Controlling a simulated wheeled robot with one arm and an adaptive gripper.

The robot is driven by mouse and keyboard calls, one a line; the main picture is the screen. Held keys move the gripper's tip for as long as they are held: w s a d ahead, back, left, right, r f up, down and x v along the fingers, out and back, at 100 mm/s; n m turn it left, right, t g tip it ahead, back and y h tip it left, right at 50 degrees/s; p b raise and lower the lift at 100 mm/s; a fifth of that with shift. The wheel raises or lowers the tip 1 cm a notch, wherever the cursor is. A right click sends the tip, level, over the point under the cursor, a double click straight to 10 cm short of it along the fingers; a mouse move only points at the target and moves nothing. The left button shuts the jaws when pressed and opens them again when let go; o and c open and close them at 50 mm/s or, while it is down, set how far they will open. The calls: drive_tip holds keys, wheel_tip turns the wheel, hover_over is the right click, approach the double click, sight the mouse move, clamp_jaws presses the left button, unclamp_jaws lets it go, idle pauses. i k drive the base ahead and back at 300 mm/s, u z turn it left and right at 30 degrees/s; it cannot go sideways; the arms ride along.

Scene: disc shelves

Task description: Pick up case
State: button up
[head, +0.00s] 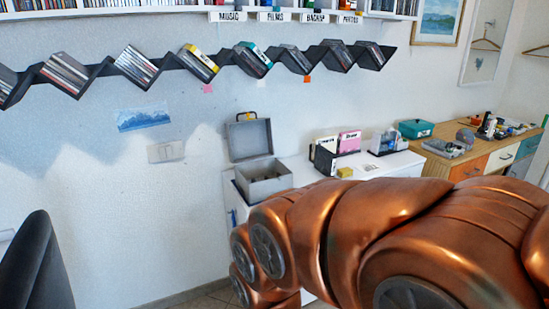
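Disc cases stand tilted in groups in the dark zigzag wall shelf (104,64), such as a group at the left (66,73), one beside it (136,66) and a group with a yellow-edged case (199,63). A grey box-like case (264,181) with its lid raised stands on the white cabinet; its contents are too small to tell. Which case the task means cannot be told. My copper arm fills the lower right, in front of the cabinet. My gripper is not in view.
On the white cabinet (381,168) stand a file holder with a pink folder (349,141), a small yellow block (345,172) and a white holder (388,143). A wooden desk with a teal box (416,128) is at the right. A dark chair back (38,265) is at the lower left.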

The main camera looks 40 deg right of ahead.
sight(325, 160)
drive_tip(key=u, duration=0.05)
drive_tip(key=i, duration=0.7)
drive_tip(key=z, duration=0.75)
drive_tip(key=i, duration=0.65)
drive_tip(key=z, duration=0.65)
